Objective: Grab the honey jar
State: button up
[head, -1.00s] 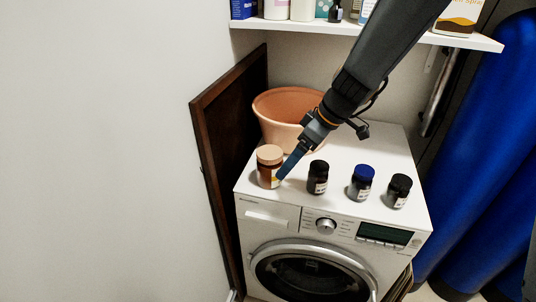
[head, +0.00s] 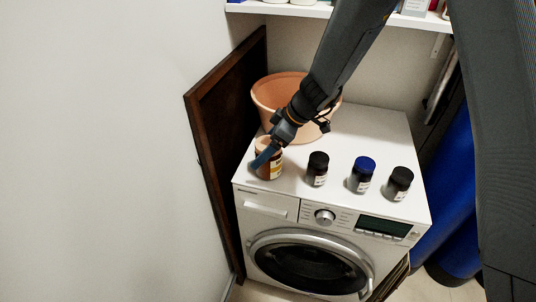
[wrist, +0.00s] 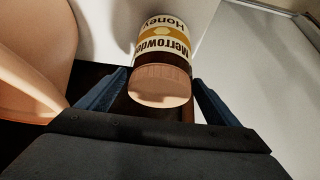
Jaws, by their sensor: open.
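The honey jar (head: 270,168) stands upright at the left end of the washing machine's top. It has a tan lid and a brown body with a label. In the wrist view the jar (wrist: 163,62) shows "Honey" on its label, with its lid toward me. My gripper (head: 262,157) is at the jar in the head view and hides part of the lid and left side. In the wrist view my blue fingers (wrist: 160,88) are open, one on each side of the lid. I cannot tell whether either finger touches the jar.
A terracotta pot (head: 262,98) stands close behind the jar. Two black-lidded jars (head: 317,170) (head: 399,184) and a blue-lidded jar (head: 361,175) stand to the right on the washing machine (head: 350,130). A dark wooden board (head: 222,130) leans at the left. A shelf (head: 290,9) is above.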

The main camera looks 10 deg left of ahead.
jog(key=shift+x, duration=1)
jog(key=shift+c, duration=0.4)
jog(key=c, duration=1.4)
jog(key=shift+w, duration=0.1)
jog(key=shift+c, duration=1.1)
jog(key=shift+r, duration=0.2)
